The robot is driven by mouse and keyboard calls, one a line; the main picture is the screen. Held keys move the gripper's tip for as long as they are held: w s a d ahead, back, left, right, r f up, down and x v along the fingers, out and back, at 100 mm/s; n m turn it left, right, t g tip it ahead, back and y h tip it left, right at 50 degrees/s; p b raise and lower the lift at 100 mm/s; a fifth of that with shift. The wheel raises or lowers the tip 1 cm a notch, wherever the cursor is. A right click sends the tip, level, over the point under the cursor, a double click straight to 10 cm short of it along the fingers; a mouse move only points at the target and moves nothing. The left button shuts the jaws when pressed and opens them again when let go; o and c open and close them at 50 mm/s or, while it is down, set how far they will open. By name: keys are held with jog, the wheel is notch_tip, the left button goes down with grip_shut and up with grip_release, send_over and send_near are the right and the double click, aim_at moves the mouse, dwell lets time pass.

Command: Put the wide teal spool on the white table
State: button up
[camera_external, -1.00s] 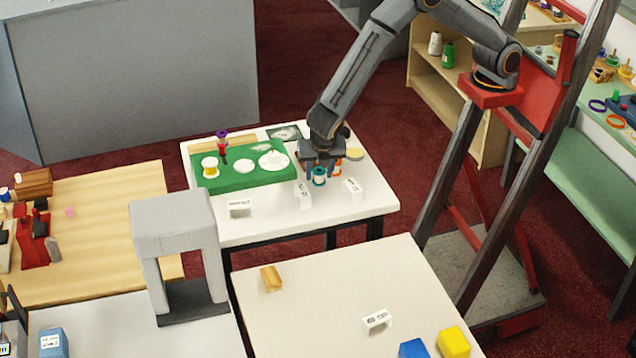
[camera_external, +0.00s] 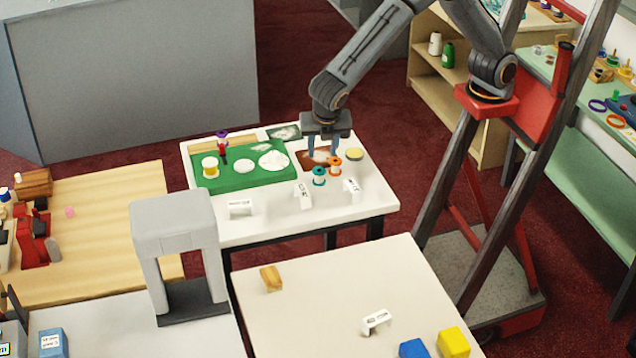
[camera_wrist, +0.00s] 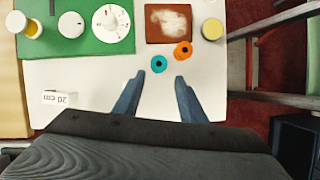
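The teal spool (camera_external: 319,177) stands upright on a white-topped table (camera_external: 270,228), near the front of a brown board. It also shows from above in the wrist view (camera_wrist: 159,65), just beyond and between my fingertips. My gripper (camera_external: 323,153) is open and empty above the table, its fingers higher than the spool and apart from it. The fingers also show spread in the wrist view (camera_wrist: 160,80). An orange spool (camera_external: 335,165) stands close to the teal one, to its right and slightly behind. Another pale-topped table (camera_external: 320,285) stands in front.
White label stands (camera_external: 303,195) stand in front of the spools. A green board (camera_external: 215,182) with white discs and a yellow-white spool (camera_external: 210,167) lies to the left. A yellow-topped tin (camera_external: 354,154) is at right. The front table's middle is clear.

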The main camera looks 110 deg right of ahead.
jog(key=s+d+f+m+t+y, duration=0.1)
jog(key=s+d+m, duration=0.3)
jog(key=s+m, duration=0.4)
jog(key=s+d+f+m+y, duration=0.2)
jog(key=s+m, duration=0.6)
jog(key=s, duration=0.8)
jog(key=shift+s+d+t+y, duration=0.35)
jog(key=shift+d+y, duration=0.35)
jog(key=shift+d, duration=0.5)
